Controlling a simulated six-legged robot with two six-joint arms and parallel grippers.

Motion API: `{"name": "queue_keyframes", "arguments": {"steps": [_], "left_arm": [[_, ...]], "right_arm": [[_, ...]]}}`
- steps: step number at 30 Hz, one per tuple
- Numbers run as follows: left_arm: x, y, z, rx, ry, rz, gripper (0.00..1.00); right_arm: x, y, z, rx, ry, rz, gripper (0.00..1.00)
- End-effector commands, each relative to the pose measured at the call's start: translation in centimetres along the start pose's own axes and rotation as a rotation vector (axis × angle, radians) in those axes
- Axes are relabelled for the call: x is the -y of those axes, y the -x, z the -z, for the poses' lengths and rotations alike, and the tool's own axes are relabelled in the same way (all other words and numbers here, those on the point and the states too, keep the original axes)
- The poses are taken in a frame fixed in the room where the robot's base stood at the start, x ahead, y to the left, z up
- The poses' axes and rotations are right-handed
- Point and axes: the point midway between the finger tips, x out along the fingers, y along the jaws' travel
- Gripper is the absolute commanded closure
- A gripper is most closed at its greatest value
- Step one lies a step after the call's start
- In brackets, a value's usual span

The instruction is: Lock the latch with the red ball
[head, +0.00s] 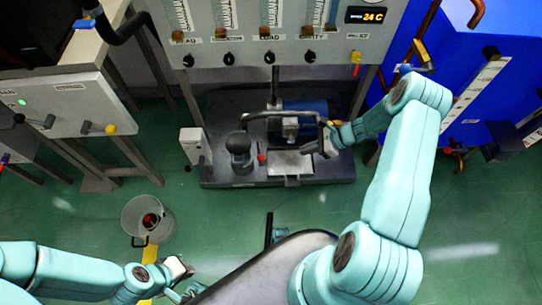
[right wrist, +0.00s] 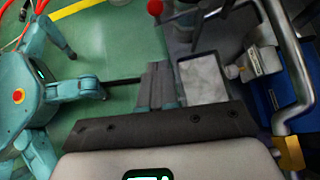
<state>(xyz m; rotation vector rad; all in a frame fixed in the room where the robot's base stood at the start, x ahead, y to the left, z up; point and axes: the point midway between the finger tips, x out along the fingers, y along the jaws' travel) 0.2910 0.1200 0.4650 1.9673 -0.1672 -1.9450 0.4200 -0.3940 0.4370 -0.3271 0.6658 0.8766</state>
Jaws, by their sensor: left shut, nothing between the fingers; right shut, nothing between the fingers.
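The red ball (head: 262,157) stands low at the front of the dark machine base, just right of a dark rounded vessel (head: 238,150). It also shows at the top edge of the right wrist view (right wrist: 155,7). The latch part under the ball is too small to make out. My right gripper (head: 308,149) is shut and empty over the base, to the right of the ball and apart from it. Its dark fingers show in the right wrist view (right wrist: 160,72). My left gripper (head: 188,271) is shut and empty at the lower left, far from the ball.
Bent metal pipes (head: 265,116) and a blue motor (head: 303,112) stand behind my right gripper. A light metal plate (head: 290,164) lies on the base. A bucket (head: 150,235) stands on the floor at left. A blue cabinet (head: 500,80) is at right. The front floor is mostly clear.

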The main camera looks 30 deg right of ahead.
Motion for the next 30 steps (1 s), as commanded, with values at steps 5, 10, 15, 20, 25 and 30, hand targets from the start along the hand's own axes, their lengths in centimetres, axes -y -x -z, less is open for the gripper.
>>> {"name": "queue_keyframes", "arguments": {"steps": [5,10,15,20,25,30], "left_arm": [[0.0,0.0,0.0,0.000,0.000,0.000,1.00],[0.1,-0.1,0.0,0.000,0.000,0.000,1.00],[0.3,-0.7,0.0,0.000,0.000,0.000,1.00],[0.5,-1.4,0.0,0.000,0.000,0.000,1.00],[0.8,-2.1,0.0,0.000,0.000,0.000,1.00],[0.7,-2.1,0.0,0.000,0.000,0.000,1.00]], "right_arm": [[0.0,0.1,0.1,0.000,-0.001,0.002,1.00],[-0.1,-0.5,0.1,0.000,-0.001,0.000,1.00],[-0.1,-3.3,0.2,0.001,0.000,-0.003,1.00],[-0.1,-6.9,0.2,0.000,0.002,-0.005,1.00],[-0.1,-10.5,0.2,-0.001,0.003,-0.005,1.00],[0.0,-11.7,-2.1,-0.001,0.005,-0.003,1.00]]}}
